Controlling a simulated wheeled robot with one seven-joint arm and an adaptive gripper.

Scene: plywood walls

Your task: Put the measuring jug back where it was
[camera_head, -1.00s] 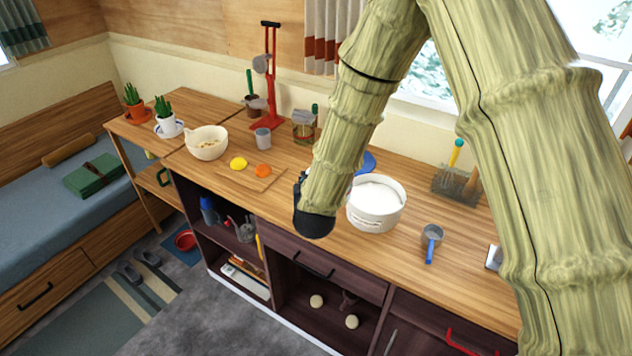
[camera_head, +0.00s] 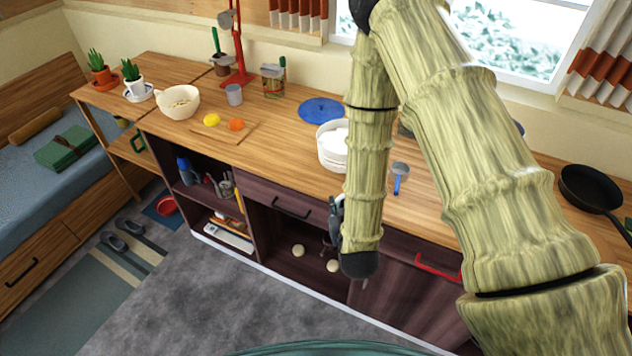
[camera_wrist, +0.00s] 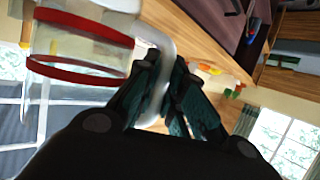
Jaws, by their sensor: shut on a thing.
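The measuring jug (camera_wrist: 85,47) shows in the wrist view as a clear vessel with red bands and a white handle (camera_wrist: 163,62). It is at the upper left of that view and looks strongly tilted there. My gripper (camera_wrist: 165,88) is shut on the handle, with dark fingers on both sides of it. In the head view my gripper (camera_head: 337,218) is mostly hidden behind my arm, in front of the cupboard fronts. The jug cannot be made out in the head view.
On the worktop stand a white pot (camera_head: 331,150), a blue lid (camera_head: 321,110), a blue-handled scoop (camera_head: 399,175), a grey cup (camera_head: 234,95), a cutting board (camera_head: 236,133) and a black pan (camera_head: 590,188). An open shelf (camera_head: 212,210) is below.

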